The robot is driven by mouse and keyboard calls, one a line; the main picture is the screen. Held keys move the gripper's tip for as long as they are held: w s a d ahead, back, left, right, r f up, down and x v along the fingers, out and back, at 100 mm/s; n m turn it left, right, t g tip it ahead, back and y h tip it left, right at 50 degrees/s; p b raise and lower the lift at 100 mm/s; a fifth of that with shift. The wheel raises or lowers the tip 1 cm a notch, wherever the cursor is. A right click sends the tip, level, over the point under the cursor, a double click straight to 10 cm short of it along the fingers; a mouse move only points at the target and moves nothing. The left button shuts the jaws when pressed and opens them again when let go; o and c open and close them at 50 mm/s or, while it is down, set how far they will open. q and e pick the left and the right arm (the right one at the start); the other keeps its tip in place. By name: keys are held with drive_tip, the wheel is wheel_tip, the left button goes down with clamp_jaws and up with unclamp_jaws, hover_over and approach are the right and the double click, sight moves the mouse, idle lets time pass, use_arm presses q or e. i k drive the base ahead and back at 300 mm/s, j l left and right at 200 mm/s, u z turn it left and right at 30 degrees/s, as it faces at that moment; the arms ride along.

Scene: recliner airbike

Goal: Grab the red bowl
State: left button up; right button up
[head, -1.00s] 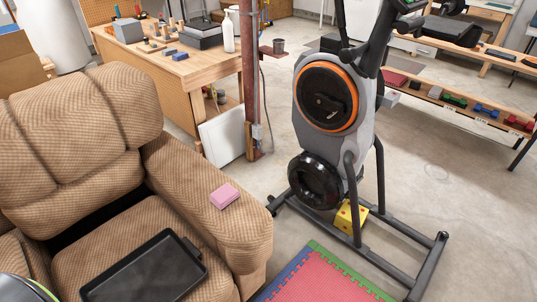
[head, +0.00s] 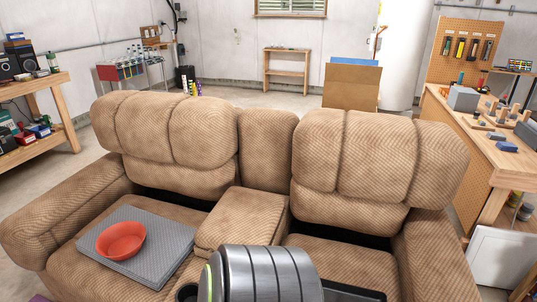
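The red bowl (head: 121,241) sits upright on a grey square pad or stack of mats (head: 150,258) on the left seat of the brown recliner sofa (head: 215,190). The bowl looks empty. No gripper shows in the head view, so I cannot see whether either is near the bowl.
A grey ribbed cylinder (head: 268,275) is close at the bottom middle. A dark tray (head: 350,292) lies partly visible on the right seat. The sofa has a raised middle console (head: 240,222) and thick armrests. A workbench (head: 475,140) stands right, shelves (head: 40,110) left.

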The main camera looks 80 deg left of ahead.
sight(123, 241)
drive_tip(key=u, duration=3.85)
